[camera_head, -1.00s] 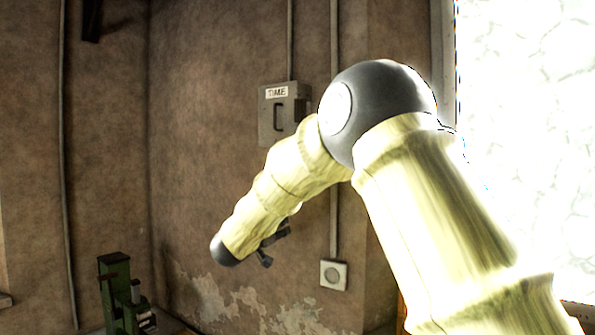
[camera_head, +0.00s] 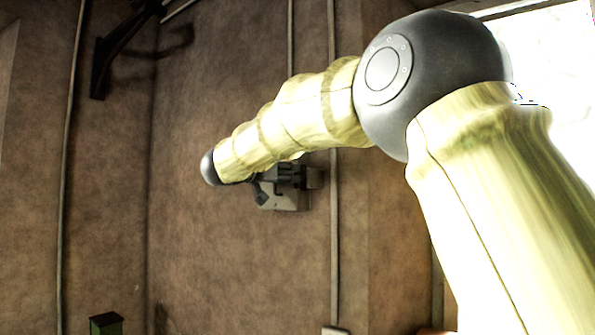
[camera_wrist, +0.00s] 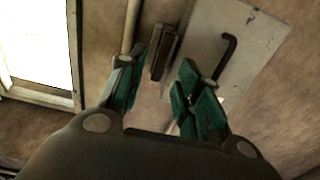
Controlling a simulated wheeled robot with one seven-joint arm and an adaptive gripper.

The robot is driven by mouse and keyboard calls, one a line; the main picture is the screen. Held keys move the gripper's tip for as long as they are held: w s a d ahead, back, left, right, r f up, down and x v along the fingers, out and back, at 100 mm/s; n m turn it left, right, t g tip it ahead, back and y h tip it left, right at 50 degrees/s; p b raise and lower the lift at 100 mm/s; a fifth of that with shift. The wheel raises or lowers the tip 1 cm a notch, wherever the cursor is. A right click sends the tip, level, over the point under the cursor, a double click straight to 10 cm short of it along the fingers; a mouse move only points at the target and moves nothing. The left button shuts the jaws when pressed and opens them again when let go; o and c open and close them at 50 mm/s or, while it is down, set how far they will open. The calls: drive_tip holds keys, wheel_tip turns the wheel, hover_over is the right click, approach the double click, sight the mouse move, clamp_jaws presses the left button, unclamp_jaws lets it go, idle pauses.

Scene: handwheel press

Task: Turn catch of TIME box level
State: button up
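The grey TIME box (camera_head: 290,201) is on the wall in the head view, mostly hidden behind my arm and gripper; its label is covered. In the wrist view the box's pale face (camera_wrist: 207,45) is at upper right, with a dark bent handle (camera_wrist: 228,52). The catch, a dark oblong block (camera_wrist: 165,52), is at the box's left edge there, its long side running roughly along that edge. My gripper (camera_wrist: 157,78) is open, its green-padded fingers on either side of the catch's lower end in the picture. Contact cannot be told. My gripper (camera_head: 268,186) also shows before the box.
A pipe (camera_wrist: 131,25) runs up the wall left of the catch in the wrist view, close to the left finger. A bright window (camera_wrist: 38,45) is further left. A dark wall bracket (camera_head: 110,55) and a green machine top (camera_head: 105,323) stand at left in the head view.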

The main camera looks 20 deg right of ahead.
drive_tip(key=p+x, duration=0.2)
drive_tip(key=x, duration=0.4)
drive_tip(key=shift+c, duration=0.4)
clamp_jaws()
